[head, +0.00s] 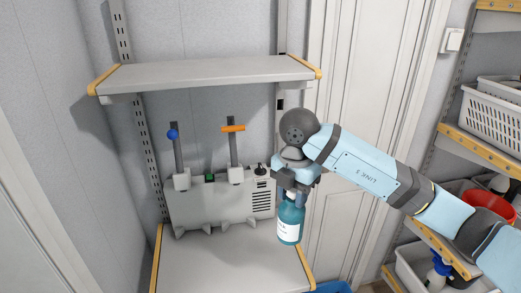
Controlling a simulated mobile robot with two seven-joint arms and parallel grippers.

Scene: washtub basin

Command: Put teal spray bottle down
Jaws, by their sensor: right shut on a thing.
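The teal spray bottle (290,221) hangs upright below my right gripper (292,194), with a white label on its front. My right gripper is shut on the bottle's top, which the fingers hide. The bottle is in front of the right edge of the lower shelf (225,262). I cannot tell whether its base touches the shelf. My left gripper is not in the head view.
A grey machine (215,203) with two upright levers stands at the back of the lower shelf. An empty upper shelf (205,73) is above. The lower shelf's front is clear. At right, a rack holds a white basket (490,115) and a red bucket (486,208).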

